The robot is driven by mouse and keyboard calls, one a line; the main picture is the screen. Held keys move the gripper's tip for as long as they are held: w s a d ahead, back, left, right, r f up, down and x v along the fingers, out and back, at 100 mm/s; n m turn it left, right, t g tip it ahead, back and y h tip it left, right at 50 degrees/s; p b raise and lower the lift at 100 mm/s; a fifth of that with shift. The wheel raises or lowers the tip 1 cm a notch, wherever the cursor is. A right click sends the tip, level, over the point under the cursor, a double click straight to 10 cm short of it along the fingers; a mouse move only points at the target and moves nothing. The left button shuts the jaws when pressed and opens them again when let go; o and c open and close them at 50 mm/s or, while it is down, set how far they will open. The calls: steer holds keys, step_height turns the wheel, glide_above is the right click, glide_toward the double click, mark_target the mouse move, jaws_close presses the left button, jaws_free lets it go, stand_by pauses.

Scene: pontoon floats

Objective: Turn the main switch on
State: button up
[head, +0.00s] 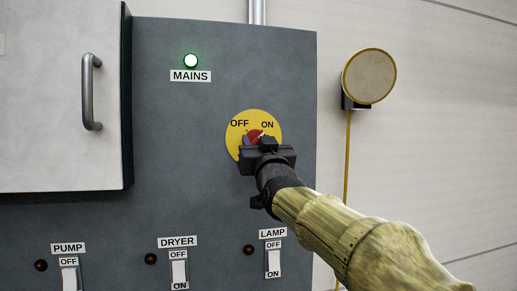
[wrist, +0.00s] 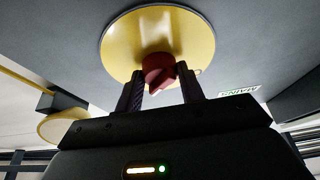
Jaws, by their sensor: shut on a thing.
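The main switch is a red knob (head: 254,133) on a round yellow plate (head: 234,144) marked OFF at left and ON at right. The knob's pale mark seems to point up right towards ON, though my gripper hides much of it. My gripper (head: 257,143) is shut on the red knob. In the wrist view, the knob (wrist: 158,72) sits between its two dark fingers. The MAINS lamp (head: 191,61) above left glows green.
A white door with a grey handle (head: 90,92) stands out at the panel's left. PUMP (head: 69,276), DRYER (head: 179,270) and LAMP (head: 273,262) rockers sit below, their small lamps dark. A round tan disc (head: 369,76) hangs on the wall at right.

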steer(key=shift+f, duration=0.1)
stand_by(0.3)
steer(key=o, duration=1)
steer(key=shift+c, duration=0.2)
steer(key=b+v, duration=0.5)
steer(key=v, duration=1.2)
steer(key=shift+s+b, duration=0.25)
steer(key=shift+b, duration=0.05)
steer(key=shift+r, duration=0.2)
